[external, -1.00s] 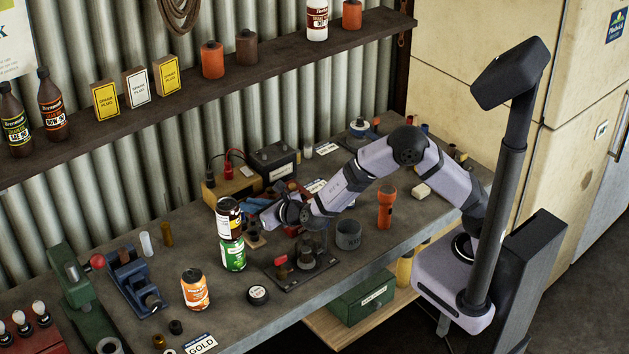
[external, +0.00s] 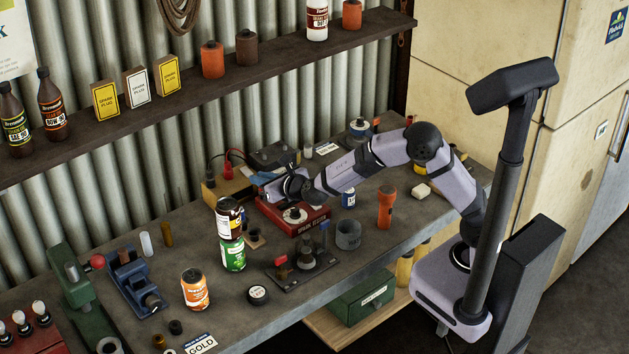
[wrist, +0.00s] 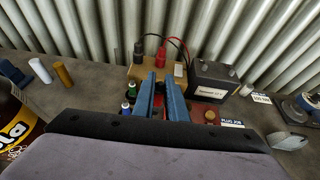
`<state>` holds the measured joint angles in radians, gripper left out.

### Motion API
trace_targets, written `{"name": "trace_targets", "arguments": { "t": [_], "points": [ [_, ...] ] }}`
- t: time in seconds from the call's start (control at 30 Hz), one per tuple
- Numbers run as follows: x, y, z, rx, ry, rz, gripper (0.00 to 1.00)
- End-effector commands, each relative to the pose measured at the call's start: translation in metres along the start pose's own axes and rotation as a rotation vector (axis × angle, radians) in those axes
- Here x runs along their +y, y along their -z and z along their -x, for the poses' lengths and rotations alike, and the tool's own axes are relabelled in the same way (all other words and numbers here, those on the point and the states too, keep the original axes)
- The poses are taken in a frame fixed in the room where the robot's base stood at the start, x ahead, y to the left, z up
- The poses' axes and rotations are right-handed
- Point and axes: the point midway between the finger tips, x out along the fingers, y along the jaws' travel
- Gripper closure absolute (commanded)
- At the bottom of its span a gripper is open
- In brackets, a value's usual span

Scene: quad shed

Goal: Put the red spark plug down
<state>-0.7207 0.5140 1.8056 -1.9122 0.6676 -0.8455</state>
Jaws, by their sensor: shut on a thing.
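My gripper (wrist: 165,98) shows in the wrist view as two blue fingers, close together, pointing at the back of the bench. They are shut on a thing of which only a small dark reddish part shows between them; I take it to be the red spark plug. In the external view, my gripper (external: 264,179) is above the back of the bench, just behind the red spark plug box (external: 310,222). The held thing cannot be made out there. Other plugs (wrist: 129,107) with pale tops stand left of the fingers in the wrist view.
A tan box (wrist: 140,72) with red and black leads and a dark battery (wrist: 213,82) stand behind the fingers. Stacked cans (external: 232,255), an orange can (external: 195,290) and an orange torch (external: 386,207) stand on the bench. Bare bench lies between the cans and the vise (external: 135,283).

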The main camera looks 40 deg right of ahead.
Motion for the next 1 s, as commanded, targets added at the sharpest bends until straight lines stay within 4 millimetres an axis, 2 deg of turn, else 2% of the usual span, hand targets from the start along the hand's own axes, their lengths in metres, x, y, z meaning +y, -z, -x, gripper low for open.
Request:
{"name": "trace_targets", "arguments": {
  "t": [0.03,0.1,0.27,0.4,0.6,0.7,0.9,1.0],
  "points": [
    [-0.021,-0.002,-0.011,-0.005,0.034,-0.020,1.00],
    [-0.051,-0.011,-0.021,-0.006,0.082,-0.041,1.00],
    [-0.126,-0.030,-0.033,-0.006,0.197,-0.089,1.00],
    [-0.191,-0.041,-0.033,-0.006,0.294,-0.128,1.00],
    [-0.262,-0.047,-0.022,-0.004,0.399,-0.169,1.00],
    [-0.285,-0.046,-0.016,-0.003,0.429,-0.179,1.00],
    [-0.318,-0.040,-0.002,-0.002,0.460,-0.191,1.00],
    [-0.316,-0.035,0.004,0.001,0.435,-0.179,1.00]
  ]
}}
